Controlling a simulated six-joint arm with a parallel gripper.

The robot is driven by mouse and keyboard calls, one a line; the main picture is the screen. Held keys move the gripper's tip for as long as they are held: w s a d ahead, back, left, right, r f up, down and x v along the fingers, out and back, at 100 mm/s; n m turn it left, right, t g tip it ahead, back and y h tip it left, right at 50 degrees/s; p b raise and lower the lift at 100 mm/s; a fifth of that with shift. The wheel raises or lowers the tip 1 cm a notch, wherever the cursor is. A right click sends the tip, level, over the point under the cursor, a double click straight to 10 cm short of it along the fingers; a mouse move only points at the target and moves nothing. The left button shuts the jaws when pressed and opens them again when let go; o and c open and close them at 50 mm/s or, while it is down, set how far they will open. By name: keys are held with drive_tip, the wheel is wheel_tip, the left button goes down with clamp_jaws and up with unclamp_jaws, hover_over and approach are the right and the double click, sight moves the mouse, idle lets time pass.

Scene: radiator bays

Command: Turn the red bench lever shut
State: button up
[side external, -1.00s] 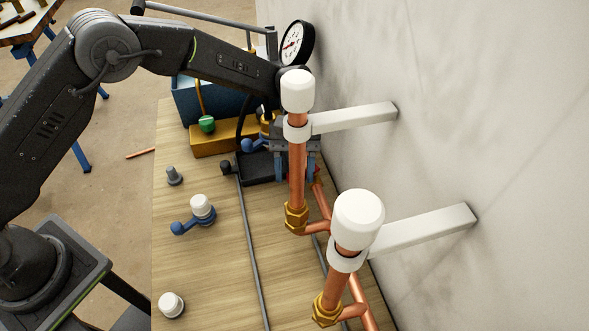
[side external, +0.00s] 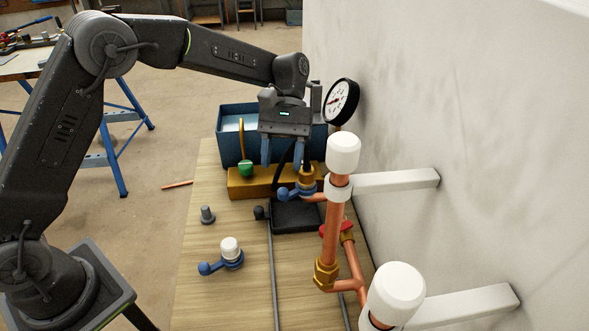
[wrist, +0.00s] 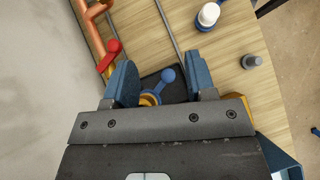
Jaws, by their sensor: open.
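The red lever (side external: 335,230) sits on a brass valve in the low copper pipework, near the wall, and is partly hidden by an upright copper pipe. In the wrist view the red lever (wrist: 109,54) is left of and beyond my left finger, slanted across the pipe. My gripper (side external: 282,157) is open and empty, fingers down, raised behind the red lever and apart from it. In the wrist view my gripper (wrist: 160,82) has a blue lever (wrist: 166,77) below, between its fingers. This blue lever (side external: 300,192) is by a brass fitting.
A pressure gauge (side external: 340,101) is right of my gripper. White-capped copper pipes (side external: 343,152) stand in front by the wall (side external: 480,120). A blue bin (side external: 235,140) stands behind. A second blue lever (side external: 222,263) and a grey peg (side external: 207,215) stand on the bench's left side.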

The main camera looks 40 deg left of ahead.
idle(0.3)
drive_tip(key=s+d+r+m+t+y, duration=0.1)
drive_tip(key=d+r+m+t+y, duration=0.25)
drive_tip(key=d+m+t, duration=0.55)
drive_tip(key=f+n, duration=0.1)
drive_tip(key=f, duration=0.3)
drive_tip(key=d+f+n, duration=0.1)
drive_tip(key=f, duration=0.4)
drive_tip(key=d+f+n+g+y, duration=0.1)
drive_tip(key=f, duration=0.4)
drive_tip(key=shift+s+d+f, duration=0.1)
drive_tip(key=shift+d+f, duration=0.05)
drive_tip(key=shift+d, duration=0.05)
